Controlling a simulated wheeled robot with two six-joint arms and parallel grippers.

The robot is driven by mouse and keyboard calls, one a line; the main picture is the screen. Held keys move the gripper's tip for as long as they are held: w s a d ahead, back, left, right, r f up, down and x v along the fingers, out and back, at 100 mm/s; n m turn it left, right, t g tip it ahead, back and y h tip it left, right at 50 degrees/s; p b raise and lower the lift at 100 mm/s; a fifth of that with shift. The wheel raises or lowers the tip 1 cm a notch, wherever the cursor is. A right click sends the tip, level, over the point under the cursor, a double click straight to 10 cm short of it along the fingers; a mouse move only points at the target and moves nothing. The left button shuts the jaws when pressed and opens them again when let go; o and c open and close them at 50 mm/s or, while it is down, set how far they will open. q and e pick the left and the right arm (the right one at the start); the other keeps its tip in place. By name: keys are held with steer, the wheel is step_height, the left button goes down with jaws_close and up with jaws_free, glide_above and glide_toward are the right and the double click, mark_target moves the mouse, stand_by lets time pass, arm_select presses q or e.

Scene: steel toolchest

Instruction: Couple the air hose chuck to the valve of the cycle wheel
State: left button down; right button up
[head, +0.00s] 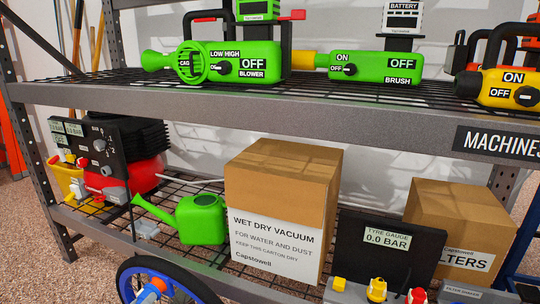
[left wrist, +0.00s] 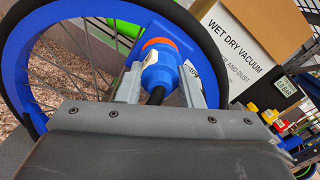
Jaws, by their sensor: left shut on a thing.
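The cycle wheel (head: 200,284), with a blue rim and black tyre, shows at the bottom left of the head view, cut off by the frame. It fills the upper left of the left wrist view (left wrist: 22,70). The air hose chuck (left wrist: 158,72) is blue with an orange collar and a pale tab. My left gripper (left wrist: 160,88) is shut on it, one grey finger on each side. The chuck (head: 158,285) overlaps the wheel in the head view. The valve is hidden, so I cannot tell whether the chuck touches it. My right gripper is not in view.
The tyre gauge (head: 387,238) reads 0.0 BAR at the right. A wet dry vacuum carton (head: 275,205) and a green watering can (head: 202,217) stand on the lower shelf. A compressor panel (head: 92,150) is at the left. The upper shelf edge (head: 250,108) crosses above.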

arm_select(q)
steer(key=c, duration=0.9)
jaws_free()
steer(key=b+v, duration=0.3)
steer(key=v, duration=0.6)
